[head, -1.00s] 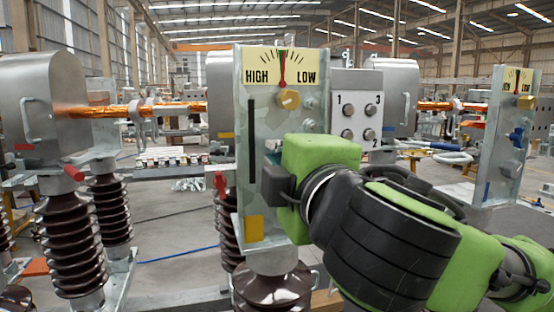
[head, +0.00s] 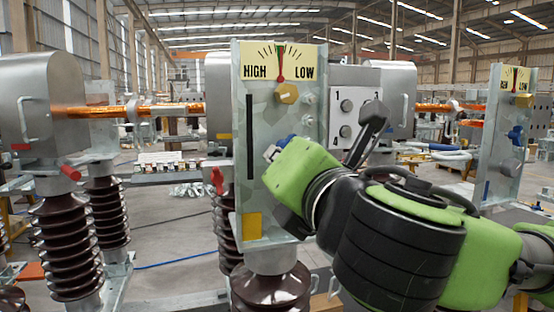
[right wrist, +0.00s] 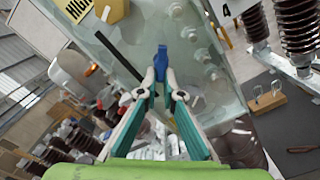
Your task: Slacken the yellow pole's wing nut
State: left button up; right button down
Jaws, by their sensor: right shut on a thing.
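The yellow pole is the grey panel (head: 240,150) in the middle of the head view, with a yellow patch (head: 253,227) low on its face. Its blue wing nut (right wrist: 161,52) stands out from the face in the right wrist view. In the head view only a blue bit (head: 285,141) shows beside my green wrist. My right gripper (right wrist: 161,74) is shut on the wing nut, with both fingertips against it. In the head view its fingers are mostly hidden by the wrist. My left gripper is not in view.
Above the nut are a gold knob (head: 287,93) and a HIGH/LOW dial (head: 303,66) with its red pointer upright. A numbered box (head: 360,88) stands behind the panel. A similar panel (head: 497,150) with a blue patch and blue wing nut (head: 515,135) stands at right.

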jog(key=shift+w+d+n, duration=0.1)
jog(key=shift+d+n, duration=0.05)
jog(key=shift+n, duration=0.6)
jog(key=shift+d+n, duration=0.15)
jog(key=shift+n, duration=0.6)
jog(key=shift+r, duration=0.1)
jog(key=c, duration=2.2)
grip_release()
jog(key=shift+o, duration=0.2)
jog(key=v, duration=0.7)
jog(key=shift+s, duration=0.2)
jog(key=shift+d, duration=0.1)
